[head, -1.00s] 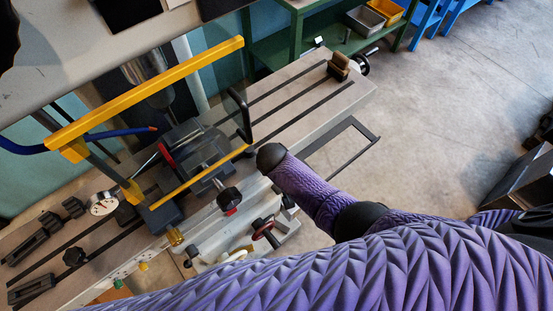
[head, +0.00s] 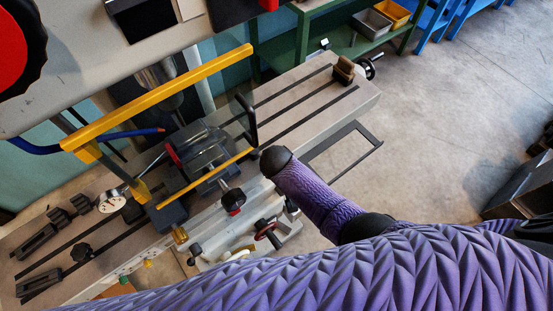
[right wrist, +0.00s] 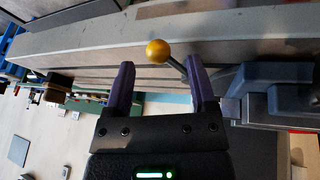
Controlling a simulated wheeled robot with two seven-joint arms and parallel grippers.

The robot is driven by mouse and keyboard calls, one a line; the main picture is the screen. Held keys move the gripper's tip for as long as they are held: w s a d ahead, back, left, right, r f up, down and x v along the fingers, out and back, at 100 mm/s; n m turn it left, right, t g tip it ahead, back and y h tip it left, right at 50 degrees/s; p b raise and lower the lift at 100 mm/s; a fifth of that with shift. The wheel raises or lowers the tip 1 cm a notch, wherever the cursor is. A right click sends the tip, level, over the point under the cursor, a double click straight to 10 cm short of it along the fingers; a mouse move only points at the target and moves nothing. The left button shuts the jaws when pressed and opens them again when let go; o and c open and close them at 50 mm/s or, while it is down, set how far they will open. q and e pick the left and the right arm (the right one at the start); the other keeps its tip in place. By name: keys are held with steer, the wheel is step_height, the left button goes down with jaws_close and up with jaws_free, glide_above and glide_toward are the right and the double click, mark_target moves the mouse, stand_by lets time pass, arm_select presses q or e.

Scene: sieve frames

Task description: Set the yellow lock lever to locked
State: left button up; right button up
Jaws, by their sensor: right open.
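The yellow lock lever shows in the right wrist view as a yellow ball knob (right wrist: 158,51) on a dark rod. The rod slants down to the right, and its lower end passes close to the right finger. My right gripper (right wrist: 160,78) is open, with its two purple fingers apart. The ball lies in line with the gap, just past the fingertips; I cannot tell whether the rod touches a finger. In the head view I cannot pick out this lever for certain. My purple arm fills the lower part there, and neither gripper shows.
In the head view, a slotted machine table (head: 310,92) carries a vise (head: 205,150) and a dial gauge (head: 111,203). A yellow-framed guard (head: 160,95) stands over it. A hand wheel (head: 267,229) sticks out in front. Open floor (head: 450,120) lies to the right.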

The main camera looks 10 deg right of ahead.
steer(key=p+v, duration=0.2)
steer(key=v, duration=0.5)
steer(key=shift+s+r+p, duration=0.2)
steer(key=shift+r+p, duration=0.05)
steer(key=shift+p, duration=0.15)
steer(key=s+d+f+g+b, duration=0.15)
steer(key=s+f+b, duration=0.35)
steer(key=f, duration=0.5)
steer(key=s+d+f+b, duration=0.2)
steer(key=s+f+b, duration=0.25)
steer(key=f, duration=0.45)
steer(key=s+d+f+g+b, duration=0.1)
steer(key=s+d+f+b, duration=0.1)
steer(key=s+f+b, duration=0.6)
steer(key=s+d+f+g+b, duration=0.1)
steer(key=s+d+f+b, duration=0.1)
steer(key=s+f, duration=0.5)
steer(key=s+d+f+y+b, duration=0.1)
steer(key=s+d+f+b, duration=0.2)
steer(key=s+f, duration=0.4)
steer(key=shift+f+g+b, duration=0.35)
steer(key=shift+f+b, duration=0.35)
steer(key=shift+f, duration=0.2)
